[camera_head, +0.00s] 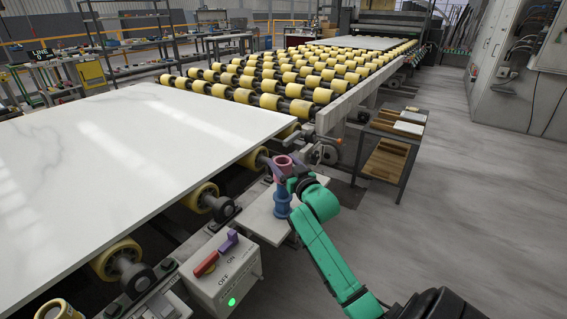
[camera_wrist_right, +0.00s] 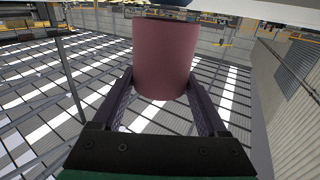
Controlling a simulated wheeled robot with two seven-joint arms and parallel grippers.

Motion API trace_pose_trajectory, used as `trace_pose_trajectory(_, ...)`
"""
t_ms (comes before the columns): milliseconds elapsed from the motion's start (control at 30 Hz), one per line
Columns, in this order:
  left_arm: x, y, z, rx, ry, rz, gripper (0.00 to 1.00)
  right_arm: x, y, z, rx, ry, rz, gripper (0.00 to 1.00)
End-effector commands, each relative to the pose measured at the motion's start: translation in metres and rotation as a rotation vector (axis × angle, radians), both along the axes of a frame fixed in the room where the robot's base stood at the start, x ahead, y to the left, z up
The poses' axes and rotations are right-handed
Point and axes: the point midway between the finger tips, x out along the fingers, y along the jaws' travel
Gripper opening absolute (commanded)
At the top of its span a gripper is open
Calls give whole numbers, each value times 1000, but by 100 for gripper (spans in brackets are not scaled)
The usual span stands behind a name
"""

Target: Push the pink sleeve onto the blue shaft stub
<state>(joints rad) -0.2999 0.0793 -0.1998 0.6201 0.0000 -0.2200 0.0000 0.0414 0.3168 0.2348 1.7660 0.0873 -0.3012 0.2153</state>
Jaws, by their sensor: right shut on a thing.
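The pink sleeve (camera_head: 284,162) is upright, held between the fingers of my right gripper (camera_head: 282,171). In the right wrist view the sleeve (camera_wrist_right: 165,58) fills the space between the two dark fingers (camera_wrist_right: 165,95). The blue shaft stub (camera_head: 282,203) stands upright on a pale ledge beside the roller line. In the head view the sleeve appears directly above the stub, close to its top. Fingers cover where they meet, so I cannot tell whether they touch. The stub does not show in the wrist view. My left gripper is not in view.
A white stone slab (camera_head: 110,165) lies on yellow rollers at left. A control box (camera_head: 222,275) with a red and a purple switch and a lit green button stands in front of the stub. A wooden-shelved cart (camera_head: 388,158) stands behind right. The right floor is open.

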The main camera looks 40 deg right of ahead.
Motion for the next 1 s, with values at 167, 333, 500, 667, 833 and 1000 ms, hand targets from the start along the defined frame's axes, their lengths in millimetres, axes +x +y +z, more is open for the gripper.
trace_pose_trajectory(167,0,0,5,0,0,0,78,0,0,1,0,0,0,15)
trace_pose_trajectory(333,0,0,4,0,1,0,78,0,0,0,0,-1,0,15)
trace_pose_trajectory(500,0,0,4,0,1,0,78,0,0,0,0,-1,0,15)
trace_pose_trajectory(667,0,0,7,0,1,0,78,0,0,2,0,0,0,15)
trace_pose_trajectory(833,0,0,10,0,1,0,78,0,0,1,0,-1,0,15)
trace_pose_trajectory(1000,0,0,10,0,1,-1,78,0,0,0,0,-1,0,15)
